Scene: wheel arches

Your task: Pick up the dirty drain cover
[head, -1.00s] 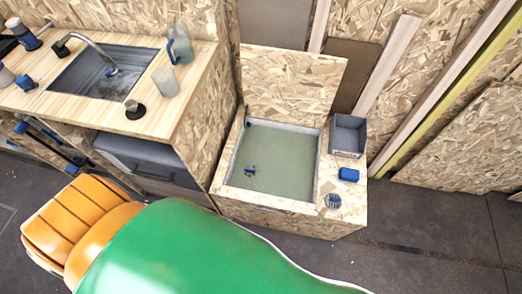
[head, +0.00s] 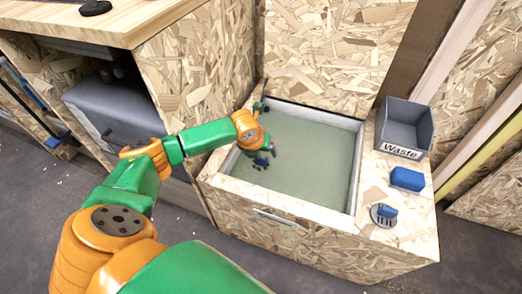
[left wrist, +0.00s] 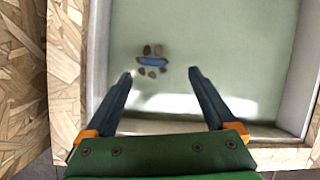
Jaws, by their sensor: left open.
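The dirty drain cover (head: 262,163) is a small piece with a blue middle and brown lumps around it. It lies on the pale green floor of the open box (head: 315,160), near the left side. In the left wrist view the cover (left wrist: 152,61) shows just beyond the fingertips, slightly left of the midline. My left gripper (head: 268,128) is over the left part of the box, its dark fingers spread and empty. In the left wrist view the gripper (left wrist: 160,73) has nothing between its tips. I cannot tell its exact height above the cover. My right gripper is out of view.
On the box's right ledge are a grey bin marked "Waste" (head: 404,127), a blue block (head: 407,179) and a round slotted cover with a blue grip (head: 384,214). A raised wooden lid (head: 325,55) stands behind. A wooden counter (head: 90,22) is at left.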

